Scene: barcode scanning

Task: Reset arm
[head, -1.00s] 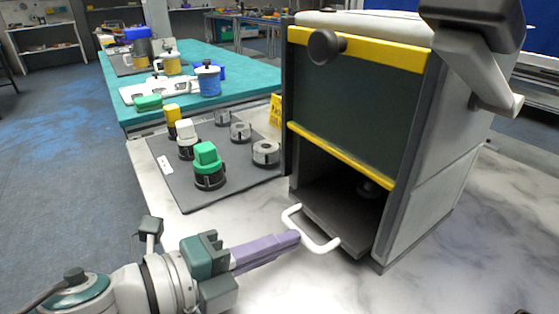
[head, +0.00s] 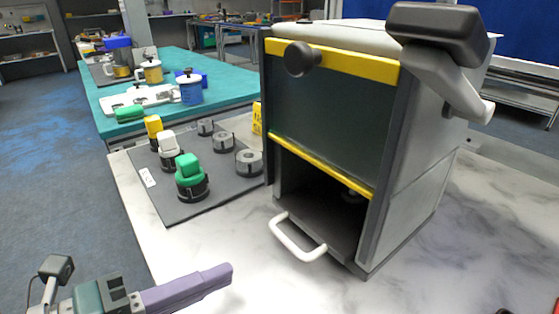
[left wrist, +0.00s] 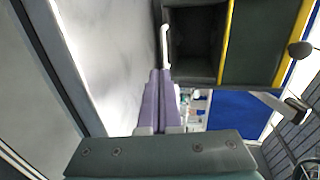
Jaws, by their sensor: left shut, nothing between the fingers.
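My left gripper (head: 226,273) shows at the lower left of the head view, its purple fingers shut with nothing between them. It is apart from the white handle (head: 297,238) of the box, to the left and in front of it. In the left wrist view the shut purple fingers (left wrist: 160,76) point toward the box opening (left wrist: 194,44), with the white handle (left wrist: 165,45) just beyond them. My right gripper is not clearly in view; only a small red and dark bit shows at the lower right edge of the head view.
The grey box (head: 415,180) with yellow-edged dark panel (head: 325,110) and black knob (head: 299,59) stands on the marble table (head: 460,255). A grey mat (head: 180,212) holds green, white and yellow capped pieces and several grey rings. A teal table (head: 225,88) with mugs stands behind.

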